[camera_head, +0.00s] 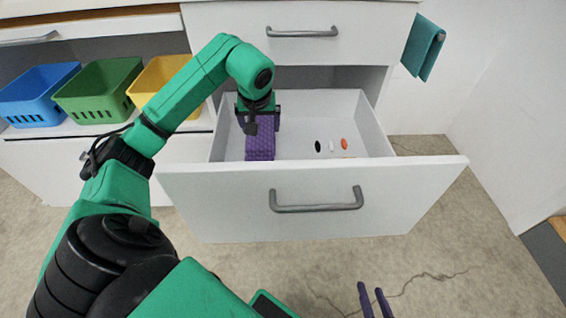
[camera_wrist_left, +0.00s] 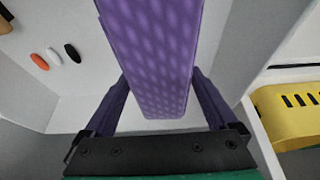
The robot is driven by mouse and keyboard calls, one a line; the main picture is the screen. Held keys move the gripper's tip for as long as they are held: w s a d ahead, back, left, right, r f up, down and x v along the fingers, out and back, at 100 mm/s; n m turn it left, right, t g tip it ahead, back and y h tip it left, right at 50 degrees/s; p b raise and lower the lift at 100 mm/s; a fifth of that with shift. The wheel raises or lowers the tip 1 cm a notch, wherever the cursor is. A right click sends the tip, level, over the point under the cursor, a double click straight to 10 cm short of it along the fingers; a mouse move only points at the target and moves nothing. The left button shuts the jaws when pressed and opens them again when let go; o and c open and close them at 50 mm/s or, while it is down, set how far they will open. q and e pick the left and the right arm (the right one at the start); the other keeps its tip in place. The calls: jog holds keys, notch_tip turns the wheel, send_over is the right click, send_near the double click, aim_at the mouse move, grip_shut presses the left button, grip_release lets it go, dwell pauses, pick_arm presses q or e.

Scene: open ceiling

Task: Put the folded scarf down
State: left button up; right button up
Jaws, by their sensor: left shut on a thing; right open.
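The folded scarf (camera_head: 260,150) is purple with a lighter dotted pattern. In the head view it is inside the open white drawer (camera_head: 310,178), near the drawer's left side. My left gripper (camera_head: 260,125) reaches down into the drawer and is shut on the scarf. In the left wrist view the scarf (camera_wrist_left: 155,60) stands out between the two purple fingers of my left gripper (camera_wrist_left: 160,100). I cannot tell whether the scarf touches the drawer floor. My right gripper (camera_head: 375,300) is open and empty at the bottom of the head view, in front of the drawer.
A black item (camera_head: 318,146), a white item (camera_head: 332,147) and an orange item (camera_head: 345,143) lie on the drawer floor right of the scarf. Blue (camera_head: 38,95), green (camera_head: 98,90) and yellow (camera_head: 160,85) baskets stand left. A teal towel (camera_head: 423,47) hangs at right.

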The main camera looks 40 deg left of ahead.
aim_at(260, 133)
pick_arm(q)
notch_tip(260, 133, down, 8)
jog(key=b, duration=0.3)
jog(key=shift+r, duration=0.15)
pick_arm(e)
notch_tip(260, 133, down, 4)
jog(key=shift+a+r+t, duration=0.15)
jog(key=shift+t, duration=0.25)
pick_arm(q)
jog(key=o, duration=1.1)
jog(key=shift+o, duration=0.2)
jog(key=p+v, duration=0.4)
jog(key=v, duration=0.7)
jog(key=shift+r, duration=0.2)
jog(key=shift+s+d+r+p, duration=0.1)
jog(key=shift+r+p, duration=0.15)
jog(key=shift+p, duration=0.1)
pick_arm(e)
jog(key=shift+g+h, duration=0.3)
jog(key=shift+g, duration=0.6)
jog(key=r, duration=0.2)
jog(key=d+r, duration=0.1)
jog(key=r, duration=0.1)
jog(key=shift+w+d, duration=0.15)
pick_arm(q)
jog(key=shift+r, duration=0.15)
pick_arm(e)
jog(key=shift+r, duration=0.1)
